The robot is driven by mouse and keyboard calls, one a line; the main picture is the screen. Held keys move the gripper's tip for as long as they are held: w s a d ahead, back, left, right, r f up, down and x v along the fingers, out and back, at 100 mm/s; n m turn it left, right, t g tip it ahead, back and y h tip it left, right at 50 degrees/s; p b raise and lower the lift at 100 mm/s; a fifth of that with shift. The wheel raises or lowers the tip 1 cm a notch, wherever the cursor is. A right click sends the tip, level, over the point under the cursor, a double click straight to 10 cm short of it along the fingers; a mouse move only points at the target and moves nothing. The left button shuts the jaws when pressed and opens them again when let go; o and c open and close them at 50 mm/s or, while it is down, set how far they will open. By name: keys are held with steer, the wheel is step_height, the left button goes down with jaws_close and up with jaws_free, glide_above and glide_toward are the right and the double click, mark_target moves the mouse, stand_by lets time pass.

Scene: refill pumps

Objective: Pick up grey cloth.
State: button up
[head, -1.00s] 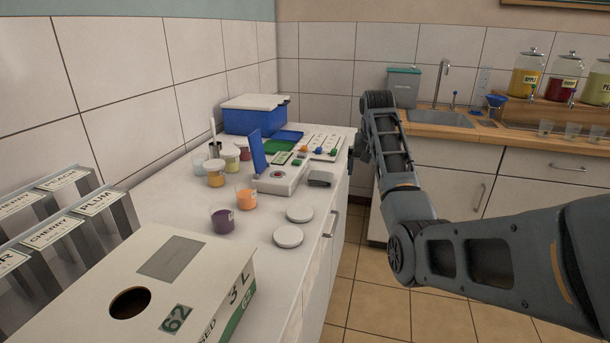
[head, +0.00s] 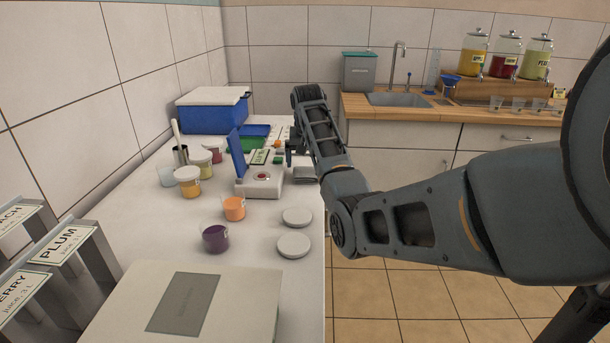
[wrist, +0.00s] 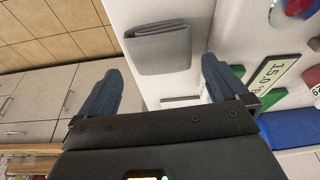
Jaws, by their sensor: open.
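The grey cloth (wrist: 160,52) lies folded on the white counter near its edge, seen in the wrist view ahead of my gripper. It also shows in the head view (head: 304,175), small and partly beside my arm. My gripper (wrist: 157,82) is open, its two dark blue fingers on either side of the view with the cloth between and beyond their tips. Nothing is between the fingers that I can see gripped. In the head view the gripper (head: 292,155) is small and mostly hidden by my wrist.
A white device (head: 259,186) with a blue upright panel stands left of the cloth. Cups of orange (head: 234,209) and purple (head: 215,240) stand nearer, beside two white lids (head: 296,218). A blue box (head: 212,112) stands at the back. Floor lies right of the counter edge.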

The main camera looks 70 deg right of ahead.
mark_target(307, 171)
steer(key=x, duration=0.4)
steer(key=shift+f, duration=0.15)
steer(key=c, duration=1)
